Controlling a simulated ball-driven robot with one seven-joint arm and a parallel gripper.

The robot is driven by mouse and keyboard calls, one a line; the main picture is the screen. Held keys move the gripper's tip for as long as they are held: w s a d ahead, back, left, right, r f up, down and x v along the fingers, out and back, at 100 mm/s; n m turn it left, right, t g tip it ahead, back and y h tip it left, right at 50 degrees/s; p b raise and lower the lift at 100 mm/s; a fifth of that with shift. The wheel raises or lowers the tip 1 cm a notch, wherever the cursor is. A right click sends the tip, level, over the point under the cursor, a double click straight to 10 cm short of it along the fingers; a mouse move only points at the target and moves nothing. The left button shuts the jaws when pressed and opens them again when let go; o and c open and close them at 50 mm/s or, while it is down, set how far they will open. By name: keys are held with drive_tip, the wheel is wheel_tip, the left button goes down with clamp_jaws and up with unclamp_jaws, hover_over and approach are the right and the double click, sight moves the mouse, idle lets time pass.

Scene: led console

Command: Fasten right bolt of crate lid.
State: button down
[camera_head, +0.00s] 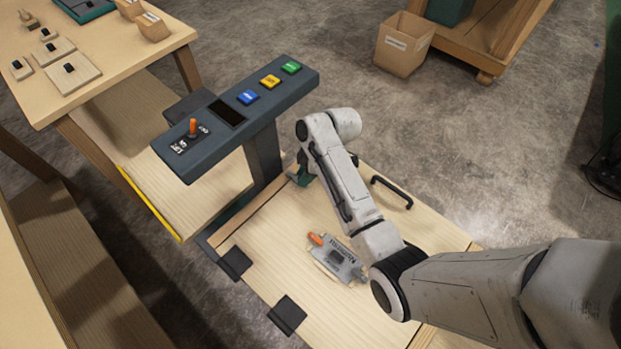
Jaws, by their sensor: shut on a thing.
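The crate lid (278,228) is a pale wooden board, lying flat below the console. A grey metal bolt (338,260) with an orange knob sits on the lid, to the left of my forearm. I cannot tell whether it is slid home. My gripper (302,177) is mostly hidden behind my arm's end link, low at the far left edge of the lid. Only a little dark teal shows there. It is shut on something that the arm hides. No second bolt is visible.
The console (236,112) stands over the lid's far side, close to my arm, with an orange lever (193,127) and three coloured buttons. A black handle (392,192) lies right of my arm. Two black hinges (235,263) (287,315) line the lid's near-left edge. A cardboard box (402,45) stands beyond.

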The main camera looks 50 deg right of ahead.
drive_tip(key=shift+w, duration=0.35)
drive_tip(key=c, duration=1)
unclamp_jaws()
drive_tip(key=shift+w, duration=0.1)
drive_tip(key=shift+o, duration=0.2)
drive_tip(key=v, duration=1.1)
drive_tip(key=shift+a+f, duration=0.1)
drive_tip(key=shift+f, duration=0.05)
